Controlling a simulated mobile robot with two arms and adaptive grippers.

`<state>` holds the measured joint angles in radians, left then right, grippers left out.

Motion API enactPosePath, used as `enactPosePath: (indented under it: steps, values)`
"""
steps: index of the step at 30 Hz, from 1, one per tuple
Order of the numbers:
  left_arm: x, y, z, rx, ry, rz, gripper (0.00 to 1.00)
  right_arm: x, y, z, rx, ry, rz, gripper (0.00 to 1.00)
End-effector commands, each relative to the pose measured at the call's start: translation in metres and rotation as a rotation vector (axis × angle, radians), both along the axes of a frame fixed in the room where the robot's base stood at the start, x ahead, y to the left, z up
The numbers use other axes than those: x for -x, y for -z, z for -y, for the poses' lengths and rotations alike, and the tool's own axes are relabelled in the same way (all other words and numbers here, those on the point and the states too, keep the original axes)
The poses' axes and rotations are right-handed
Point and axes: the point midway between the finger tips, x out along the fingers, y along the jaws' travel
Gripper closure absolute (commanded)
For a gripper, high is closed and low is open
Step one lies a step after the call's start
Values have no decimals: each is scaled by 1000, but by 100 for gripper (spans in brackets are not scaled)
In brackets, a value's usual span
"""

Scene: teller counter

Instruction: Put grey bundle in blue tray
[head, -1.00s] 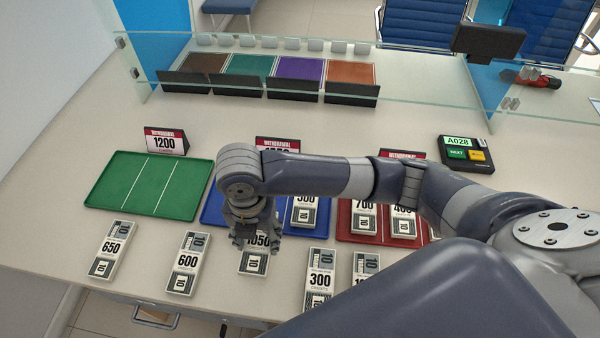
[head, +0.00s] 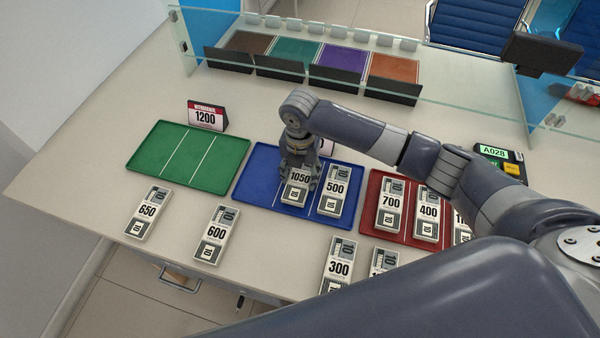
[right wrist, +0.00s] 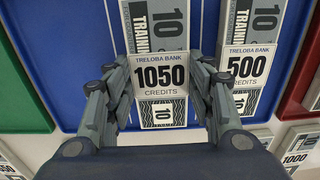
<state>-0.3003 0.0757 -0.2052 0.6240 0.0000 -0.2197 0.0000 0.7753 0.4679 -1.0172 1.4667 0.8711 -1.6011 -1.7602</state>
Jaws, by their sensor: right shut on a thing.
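The grey bundle marked 1050 (head: 297,187) is over the middle compartment of the blue tray (head: 257,180). My right gripper (head: 299,176) is shut on it. In the right wrist view the two fingers (right wrist: 158,95) press on the sides of the 1050 bundle (right wrist: 161,112). I cannot tell whether the bundle touches the tray floor. A bundle marked 500 (head: 334,190) lies in the blue tray's right compartment. The tray's left compartment is bare. My left gripper is not in view.
Bundles marked 650 (head: 148,212), 600 (head: 215,234) and 300 (head: 338,265) lie on the counter in front. A green tray (head: 170,160) stands empty to the left. A red tray (head: 370,215) with several bundles stands to the right. Glass and coloured bins line the back.

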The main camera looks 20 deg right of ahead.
Motion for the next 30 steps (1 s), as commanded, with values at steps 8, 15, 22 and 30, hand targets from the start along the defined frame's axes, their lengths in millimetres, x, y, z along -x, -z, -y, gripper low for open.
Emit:
enactPosePath:
  steps: [8, 15, 22, 30]
  values:
    - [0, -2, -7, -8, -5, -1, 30, -1, 7, -1, -1, -1, 3, 75]
    - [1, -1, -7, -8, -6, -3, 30, -1, 10, -1, -1, -1, 3, 39]
    - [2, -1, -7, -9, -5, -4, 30, 0, 10, -1, -1, -1, 3, 30]
    - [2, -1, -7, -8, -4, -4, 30, -1, 2, -1, -2, 0, 5, 30]
